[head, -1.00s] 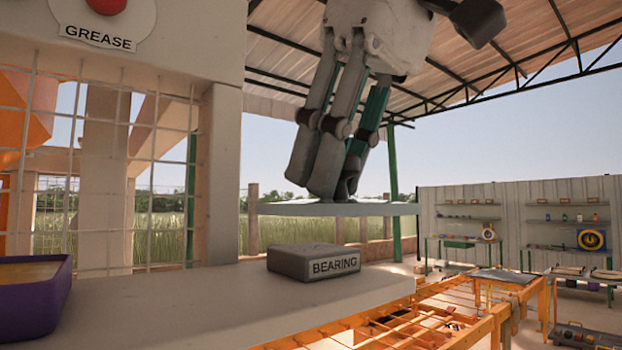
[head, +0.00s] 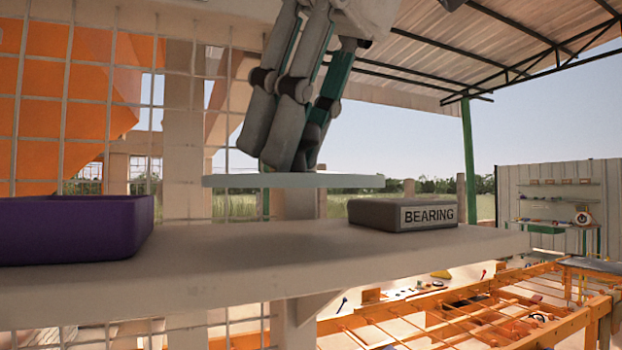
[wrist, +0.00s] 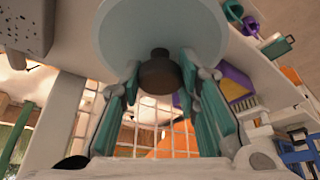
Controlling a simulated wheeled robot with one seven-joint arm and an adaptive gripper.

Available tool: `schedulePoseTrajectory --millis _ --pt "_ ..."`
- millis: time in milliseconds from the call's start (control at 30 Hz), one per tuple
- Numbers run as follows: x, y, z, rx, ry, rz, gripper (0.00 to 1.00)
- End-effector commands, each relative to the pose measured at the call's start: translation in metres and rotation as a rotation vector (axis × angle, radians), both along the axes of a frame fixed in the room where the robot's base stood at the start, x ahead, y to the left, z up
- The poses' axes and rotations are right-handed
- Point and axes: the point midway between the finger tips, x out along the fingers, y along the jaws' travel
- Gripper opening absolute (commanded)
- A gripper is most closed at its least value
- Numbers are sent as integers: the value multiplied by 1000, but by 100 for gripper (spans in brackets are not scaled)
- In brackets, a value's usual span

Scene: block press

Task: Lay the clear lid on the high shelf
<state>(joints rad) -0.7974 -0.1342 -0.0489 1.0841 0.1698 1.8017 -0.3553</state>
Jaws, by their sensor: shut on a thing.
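The clear lid (head: 340,181) is a pale, thin round disc, seen nearly edge-on in the head view. It hangs level a little above the high shelf (head: 260,262), with a visible gap. My gripper (head: 287,160) points down from above and is shut on the lid. In the wrist view the lid (wrist: 150,25) shows as a pale disc with a dark knob (wrist: 160,74) between my fingers. The fingertips' exact contact with the knob is hidden in the head view.
A purple bin (head: 75,230) stands on the shelf to the left. A grey block labelled BEARING (head: 405,215) sits on the right, close to the lid's right edge. Wire mesh (head: 110,110) rises behind. Bare shelf lies between bin and block.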

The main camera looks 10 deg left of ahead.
Motion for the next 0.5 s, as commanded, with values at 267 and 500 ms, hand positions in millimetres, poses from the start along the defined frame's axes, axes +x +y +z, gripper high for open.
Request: schedulePoseTrajectory --millis 267,500 --pt "46 28 -4 0 0 -2 0" --pt "54 32 -14 0 0 -1 0"
